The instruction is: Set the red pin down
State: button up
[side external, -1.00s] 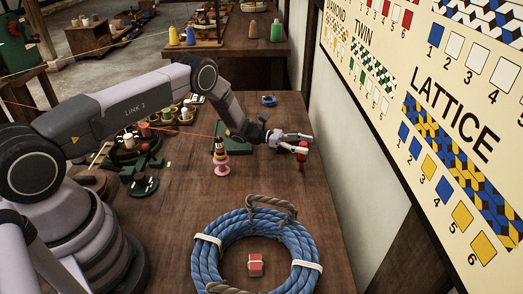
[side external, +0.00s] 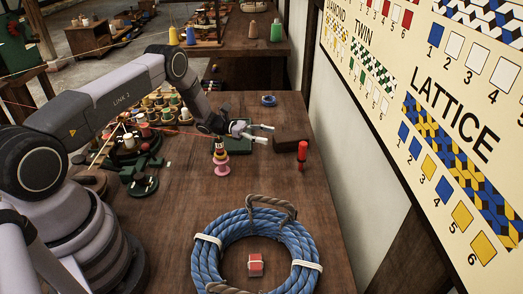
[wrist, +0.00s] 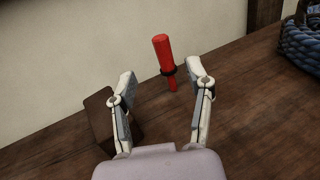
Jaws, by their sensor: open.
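The red pin (side external: 302,156) stands upright on the table near its right edge, beside a dark block (side external: 291,145). In the wrist view the red pin (wrist: 164,61) has a dark collar around its lower part and stands beyond my fingertips. My gripper (side external: 268,134) is open and empty, to the left of the pin and apart from it. In the wrist view my gripper (wrist: 160,77) shows both fingers spread with nothing between them.
A coil of blue rope (side external: 203,262) lies at the front, with a red block (side external: 255,265) inside it. A pink spool (side external: 222,170) stands left of the pin. Many bobbins crowd the left. A wall with pattern charts (side external: 440,110) bounds the right. The table between pin and coil is clear.

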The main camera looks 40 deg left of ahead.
jog(key=s+d+r+m+g+y, duration=0.2)
jog(key=s+r+m, duration=0.2)
jog(key=r, duration=0.5)
jog(key=s+d+r+m+g+y, duration=0.3)
jog(key=s+r+m, duration=0.15)
jog(key=r, duration=0.35)
jog(key=s+d+r+m+g+y, duration=0.2)
jog(key=s+r+m, duration=0.25)
jog(key=r, duration=0.45)
jog(key=s+a+r+m+t+y, duration=0.1)
jog(key=s+r+m+t+y, duration=0.1)
jog(key=s, duration=0.6)
jog(key=s+a+r+m+t+y, duration=0.1)
jog(key=s+m+y, duration=0.3)
jog(key=s, duration=0.5)
jog(key=s+a+r+m+t+y, duration=0.2)
jog(key=s+a+r+m+y, duration=0.1)
jog(key=s, duration=0.5)
jog(key=shift+s+r+m+t+y, duration=0.2)
jog(key=shift+r+m+t+y, duration=0.1)
jog(key=shift+r, duration=0.05)
jog(key=shift+o, duration=0.2)
